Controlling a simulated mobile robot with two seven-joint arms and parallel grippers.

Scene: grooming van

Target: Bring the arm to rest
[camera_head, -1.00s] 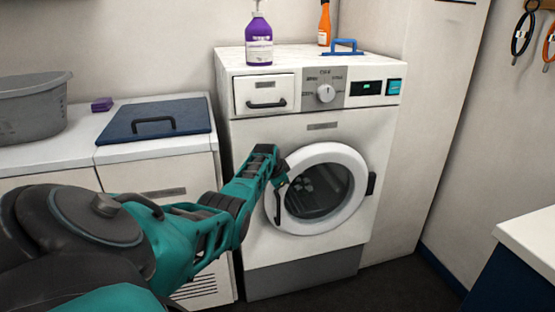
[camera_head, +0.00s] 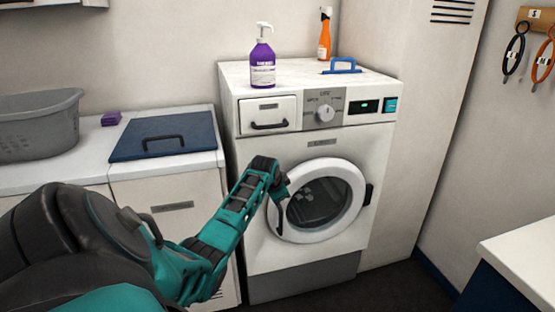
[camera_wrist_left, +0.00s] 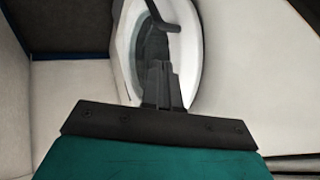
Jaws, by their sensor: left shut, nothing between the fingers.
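My left arm (camera_head: 235,215) comes in from the lower left in the head view, teal and black. My left gripper (camera_head: 282,190) is in front of the left rim of the washing machine's round door. In the left wrist view the gripper (camera_wrist_left: 160,82) has its fingers together, with nothing between them. The white door ring (camera_wrist_left: 190,50) and its dark handle (camera_wrist_left: 160,15) lie beyond the fingertips. I cannot tell whether they touch. The door (camera_head: 320,200) looks closed. My right gripper is not in view.
The washing machine (camera_head: 290,160) carries a purple pump bottle (camera_head: 262,65), an orange spray bottle (camera_head: 325,35) and a blue-handled item (camera_head: 342,66). To the left, a counter holds a grey basket (camera_head: 40,130) and a blue lid (camera_head: 165,140). A white-topped unit (camera_head: 525,245) stands at right.

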